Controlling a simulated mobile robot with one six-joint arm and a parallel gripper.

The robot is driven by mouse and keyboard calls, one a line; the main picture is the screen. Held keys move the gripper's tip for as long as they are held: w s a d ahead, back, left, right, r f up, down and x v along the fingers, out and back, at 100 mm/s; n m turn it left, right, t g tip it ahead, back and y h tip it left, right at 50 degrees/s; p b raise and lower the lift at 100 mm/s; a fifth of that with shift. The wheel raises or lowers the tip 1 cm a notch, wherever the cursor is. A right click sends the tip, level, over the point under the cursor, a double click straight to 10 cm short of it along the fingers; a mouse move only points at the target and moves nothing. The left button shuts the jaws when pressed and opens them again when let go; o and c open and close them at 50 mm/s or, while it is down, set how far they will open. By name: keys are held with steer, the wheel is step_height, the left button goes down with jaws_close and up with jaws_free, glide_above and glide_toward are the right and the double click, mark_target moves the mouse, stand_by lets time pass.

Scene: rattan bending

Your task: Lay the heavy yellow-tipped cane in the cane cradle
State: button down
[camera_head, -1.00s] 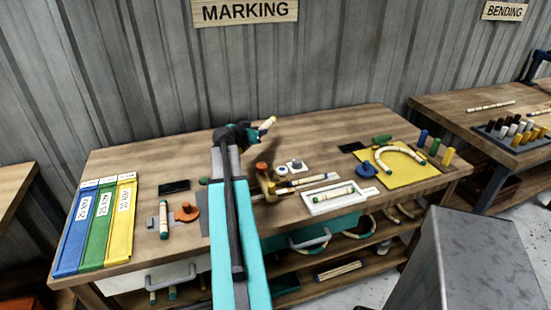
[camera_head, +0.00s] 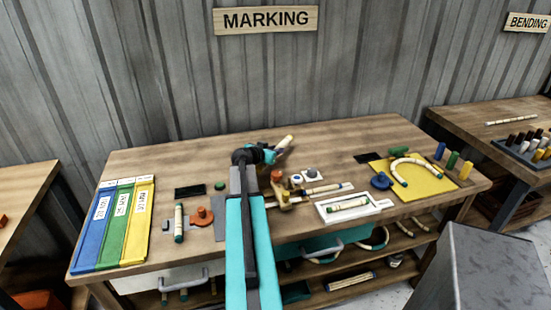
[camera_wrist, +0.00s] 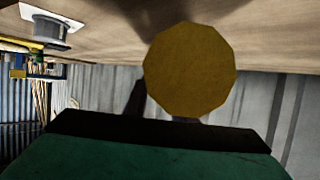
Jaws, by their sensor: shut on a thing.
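My gripper (camera_head: 272,155) is shut on a pale cane (camera_head: 286,142) above the back middle of the marking bench. The cane tilts up and to the right. In the wrist view its round yellow end (camera_wrist: 190,70) faces the camera and hides most of the jaws. I cannot tell for certain which item is the cane cradle.
Blue, green and yellow strips (camera_head: 139,230) lie at the left. An upright-lying green-tipped cane (camera_head: 179,222) and an orange piece (camera_head: 202,217) are nearby. A grey metal block (camera_head: 478,262) stands in front.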

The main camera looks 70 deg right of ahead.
steer(key=shift+f, duration=0.35)
steer(key=shift+f+p, duration=0.5)
steer(key=shift+f, duration=1.35)
steer(key=shift+f+b, duration=0.2)
steer(key=shift+b, duration=0.1)
steer(key=c, duration=1.5)
jaws_free()
steer(key=shift+o, duration=0.2)
steer(key=shift+r+p, duration=0.2)
steer(key=shift+p, duration=0.1)
steer(key=shift+b+v, duration=1.7)
steer(key=shift+v, duration=4.3)
